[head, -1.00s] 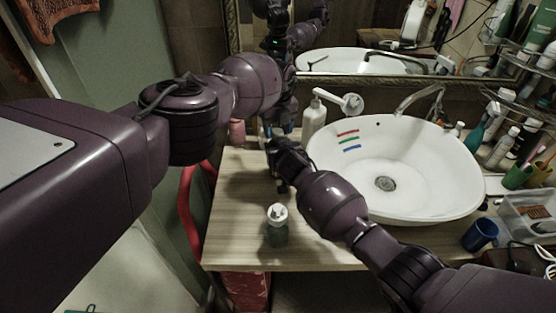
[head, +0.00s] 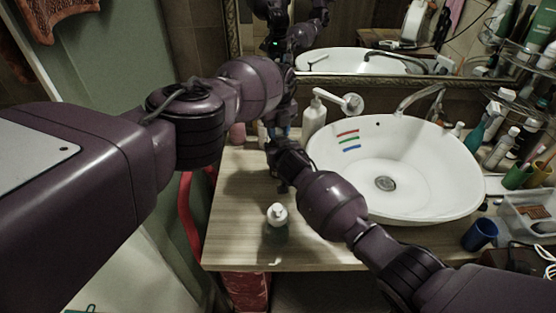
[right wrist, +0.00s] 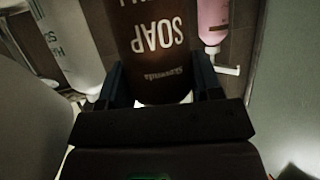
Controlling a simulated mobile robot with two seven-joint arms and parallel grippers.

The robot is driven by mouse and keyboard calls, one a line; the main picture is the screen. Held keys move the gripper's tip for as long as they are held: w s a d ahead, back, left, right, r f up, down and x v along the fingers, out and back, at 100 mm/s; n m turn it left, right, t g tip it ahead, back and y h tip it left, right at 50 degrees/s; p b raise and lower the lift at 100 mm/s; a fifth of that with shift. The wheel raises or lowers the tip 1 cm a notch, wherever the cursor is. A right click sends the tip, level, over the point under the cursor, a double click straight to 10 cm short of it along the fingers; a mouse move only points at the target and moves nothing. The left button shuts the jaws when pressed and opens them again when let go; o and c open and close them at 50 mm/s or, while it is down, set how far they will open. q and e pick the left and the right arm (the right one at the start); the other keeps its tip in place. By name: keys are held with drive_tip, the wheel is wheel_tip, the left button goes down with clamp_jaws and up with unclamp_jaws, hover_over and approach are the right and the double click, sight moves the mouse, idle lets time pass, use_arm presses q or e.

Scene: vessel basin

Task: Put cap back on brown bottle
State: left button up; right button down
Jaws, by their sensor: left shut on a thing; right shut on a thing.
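The brown bottle (right wrist: 160,45), with white SOAP lettering, is between the two fingers of my right gripper (right wrist: 161,84) in the right wrist view. My right gripper is shut on it. In the head view the bottle is hidden behind my arms. My left gripper (head: 279,131) is at the back of the counter, close above my right gripper. It is shut, and the cap it holds is too small and covered to make out. Whether cap and bottle touch cannot be seen.
A pump bottle (head: 277,215) stands on the wooden counter (head: 235,235) in front. A white dispenser (head: 313,118) stands behind the grippers. The white basin (head: 440,195) is on the right, with a blue cup (head: 480,234) beside it. The counter's front left is clear.

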use_arm(q)
drive_tip(key=shift+m, duration=1.7)
drive_tip(key=o, duration=1)
drive_tip(key=shift+r, duration=2.25)
drive_tip(key=shift+c, duration=0.3)
